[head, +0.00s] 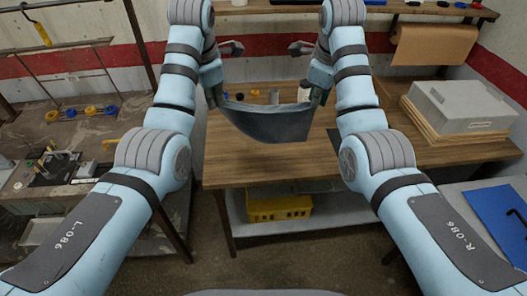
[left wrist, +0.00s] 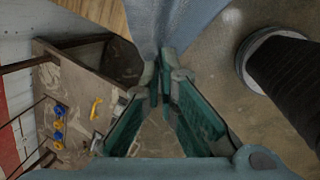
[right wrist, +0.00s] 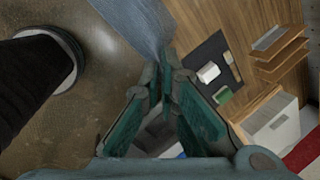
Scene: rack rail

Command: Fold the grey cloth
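The grey cloth (head: 266,121) hangs in the air between my two grippers, above the wooden table (head: 228,165). Its top edge sags in the middle and its lower part droops. My left gripper (head: 221,98) is shut on one upper corner of the cloth. In the left wrist view the fingertips (left wrist: 160,72) pinch the cloth (left wrist: 158,22). My right gripper (head: 314,98) is shut on the opposite upper corner. In the right wrist view the fingertips (right wrist: 166,74) pinch the cloth (right wrist: 140,25). The cloth hides part of the tabletop behind it.
Small items stand at the table's back, partly behind the cloth. A grey box (head: 460,105) on boards stands at the table's right. A dark mat (right wrist: 212,72) with small objects shows in the right wrist view. A yellow crate (head: 280,207) sits on the lower shelf. A cluttered workbench (head: 50,135) stands left.

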